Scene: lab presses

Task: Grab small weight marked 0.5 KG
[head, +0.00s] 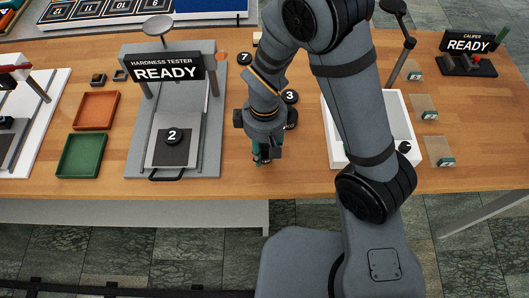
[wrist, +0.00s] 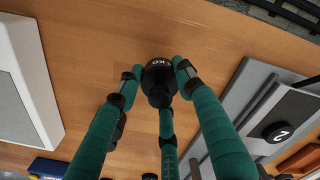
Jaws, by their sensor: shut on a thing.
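My gripper (head: 264,154) has green fingers and hangs over the front part of the wooden table, right of the hardness tester. In the wrist view, my gripper (wrist: 156,82) is shut on a small black weight (wrist: 158,70). White letters on the weight's top include "KG"; the number is not clearly readable. The fingertips touch the weight's sides. In the head view the weight is mostly hidden by the fingers and wrist. I cannot tell whether it is touching the table.
The hardness tester (head: 212,128) stands left, with a black disc marked 2 (head: 172,136) on its plate. A disc marked 3 (head: 290,97) lies behind my gripper. A white device (head: 333,150) stands right. Green (head: 82,155) and orange (head: 97,110) trays lie farther left.

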